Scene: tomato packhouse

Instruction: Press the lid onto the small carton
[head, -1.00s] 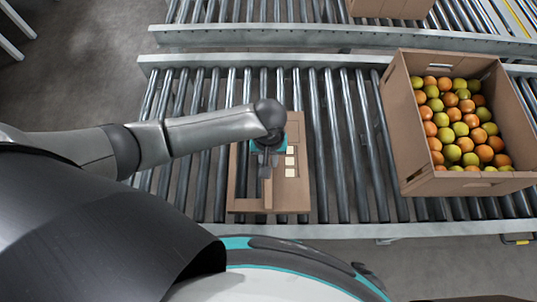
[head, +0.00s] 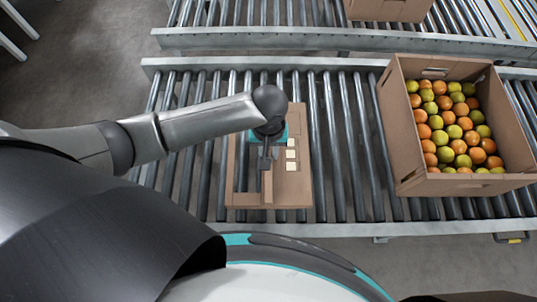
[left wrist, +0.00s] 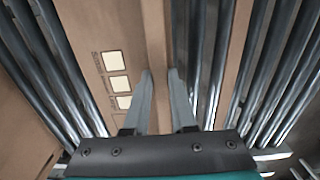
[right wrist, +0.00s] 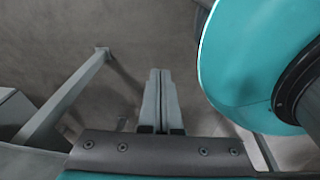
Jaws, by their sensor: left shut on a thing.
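A flat brown cardboard piece (head: 299,185) with three cream squares lies on the near roller conveyor. It also shows in the left wrist view (left wrist: 88,25). I cannot tell for sure which part is the small carton and which the lid. My left gripper (head: 266,165) is over its middle, pointing down. In the left wrist view my left gripper (left wrist: 160,80) is shut on a narrow brown cardboard strip (left wrist: 155,35) running between its fingers. Rollers show through a gap left of that strip in the head view. My right gripper (right wrist: 160,75) is shut and empty, away from the conveyor.
A large open cardboard box (head: 402,130) full of orange and green tomatoes stands on the conveyor at right. Another box (head: 390,10) is on the far conveyor. Bare rollers (head: 345,150) lie between the cardboard and the tomato box.

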